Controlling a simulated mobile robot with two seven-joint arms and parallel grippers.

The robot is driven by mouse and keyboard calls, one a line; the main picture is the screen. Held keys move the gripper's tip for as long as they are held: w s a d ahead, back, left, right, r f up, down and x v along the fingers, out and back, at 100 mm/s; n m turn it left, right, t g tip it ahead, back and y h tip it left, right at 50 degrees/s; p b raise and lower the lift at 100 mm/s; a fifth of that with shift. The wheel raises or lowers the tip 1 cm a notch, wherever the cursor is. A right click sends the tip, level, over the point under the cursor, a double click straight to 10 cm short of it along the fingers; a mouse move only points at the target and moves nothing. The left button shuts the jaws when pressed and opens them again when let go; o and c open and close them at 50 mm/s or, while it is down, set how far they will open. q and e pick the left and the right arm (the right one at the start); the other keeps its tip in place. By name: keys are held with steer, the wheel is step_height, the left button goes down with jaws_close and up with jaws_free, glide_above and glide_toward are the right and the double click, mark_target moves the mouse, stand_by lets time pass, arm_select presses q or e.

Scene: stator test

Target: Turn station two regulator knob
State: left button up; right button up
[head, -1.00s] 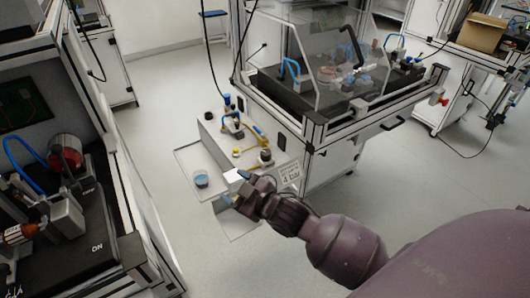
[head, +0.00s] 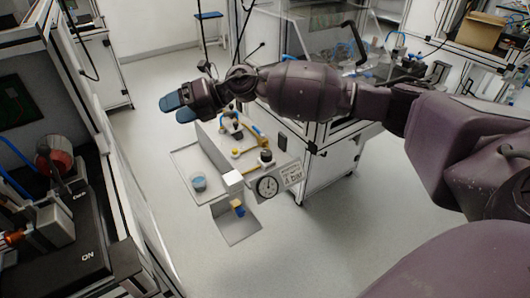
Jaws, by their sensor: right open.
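A regulator unit with brass-coloured piping stands on a light grey bench box (head: 215,140) beside the enclosed workstation. A label (head: 291,175) reading "4 bar" is right of the gauge. I cannot read any station number. My right gripper (head: 178,107) has blue-grey fingertips, is open and empty, and is up and left of the knob, clear of it. My left gripper is out of view.
A shallow tray (head: 183,158) with a small blue-filled cup (head: 199,183) is left of the unit. A lower tray (head: 240,229) holds a blue and yellow piece (head: 238,208). A bench with an "ON" marking (head: 62,262) stands at left. Floor between is clear.

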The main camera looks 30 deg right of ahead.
steer(key=d+f+n+g+h, duration=0.25)
steer(key=d+f+h, duration=0.4)
steer(key=d, duration=0.55)
steer(key=g+h, duration=0.4)
steer(key=h, duration=0.3)
glide_above(266, 152)
step_height(266, 152, down, 5)
steer(key=shift+t+y, duration=0.25)
step_height(266, 152, down, 5)
steer(key=shift+s+f+b, duration=0.1)
steer(key=shift+s+b, duration=0.05)
steer(key=shift+b, duration=0.5)
step_height(266, 152, down, 4)
steer(key=shift+r+b, duration=0.25)
steer(key=shift+b, duration=0.1)
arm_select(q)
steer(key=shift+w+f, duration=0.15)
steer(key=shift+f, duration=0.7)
arm_select(e)
steer(key=shift+f, duration=0.75)
steer(key=c, duration=0.9)
